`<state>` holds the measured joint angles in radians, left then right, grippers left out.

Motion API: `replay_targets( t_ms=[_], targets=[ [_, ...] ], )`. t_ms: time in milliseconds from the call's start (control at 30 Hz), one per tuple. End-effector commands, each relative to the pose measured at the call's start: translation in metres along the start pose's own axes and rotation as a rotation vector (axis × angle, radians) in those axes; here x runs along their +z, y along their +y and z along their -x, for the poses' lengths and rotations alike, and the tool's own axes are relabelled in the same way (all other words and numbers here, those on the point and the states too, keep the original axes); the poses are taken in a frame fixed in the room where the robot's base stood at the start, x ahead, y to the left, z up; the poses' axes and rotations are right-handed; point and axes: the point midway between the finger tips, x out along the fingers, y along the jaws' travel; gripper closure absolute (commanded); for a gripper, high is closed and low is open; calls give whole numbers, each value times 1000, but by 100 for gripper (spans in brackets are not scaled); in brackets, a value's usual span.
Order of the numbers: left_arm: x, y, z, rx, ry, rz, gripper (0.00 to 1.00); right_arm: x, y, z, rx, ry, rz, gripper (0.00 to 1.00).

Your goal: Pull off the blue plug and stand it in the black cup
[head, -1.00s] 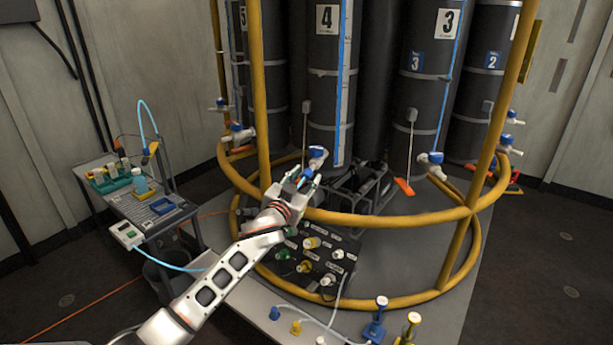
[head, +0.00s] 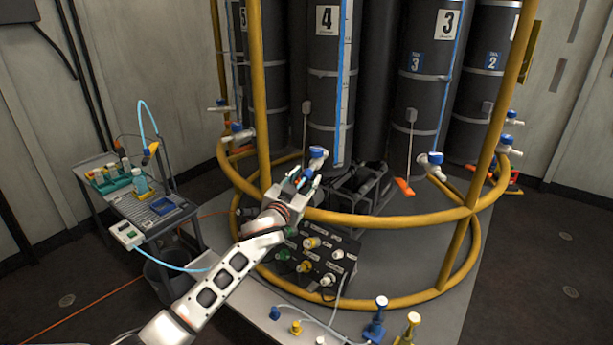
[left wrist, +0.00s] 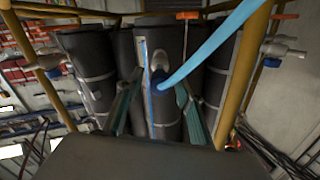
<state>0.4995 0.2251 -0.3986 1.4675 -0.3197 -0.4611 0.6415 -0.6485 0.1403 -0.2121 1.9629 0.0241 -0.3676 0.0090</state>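My left gripper (head: 307,179) is raised near the front of the dark cylinder marked 4, just below a blue-and-white valve (head: 318,155). In the left wrist view its two green-grey fingers (left wrist: 159,86) stand apart. A small blue piece (left wrist: 158,79), which looks like the blue plug, shows in line with the gap between them. A light blue tube runs from it to the upper right. I cannot tell whether the fingers touch it. I cannot clearly pick out the black cup. My right gripper is not in view.
A yellow pipe ring (head: 400,216) surrounds the cylinders, close to my left arm. A black panel (head: 345,245) with several coloured fittings lies below. A cart (head: 128,205) with bottles stands left, a dark bin (head: 160,278) beneath it. A blue fitting (head: 274,313) is on the front bench.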

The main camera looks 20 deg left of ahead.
Motion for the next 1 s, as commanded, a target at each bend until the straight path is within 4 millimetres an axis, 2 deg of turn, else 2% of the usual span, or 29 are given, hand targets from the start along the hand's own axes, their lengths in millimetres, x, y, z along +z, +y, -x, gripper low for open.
replay_targets(
  t_ms=[467,600,633,1000],
  targets=[
    [0,0,0,0,0,0,63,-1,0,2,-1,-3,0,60],
    [0,0,0,0,0,0,97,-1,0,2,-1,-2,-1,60],
    [0,0,0,0,0,0,100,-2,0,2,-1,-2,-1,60],
    [-1,0,6,0,0,1,100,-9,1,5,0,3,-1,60]
  ],
)
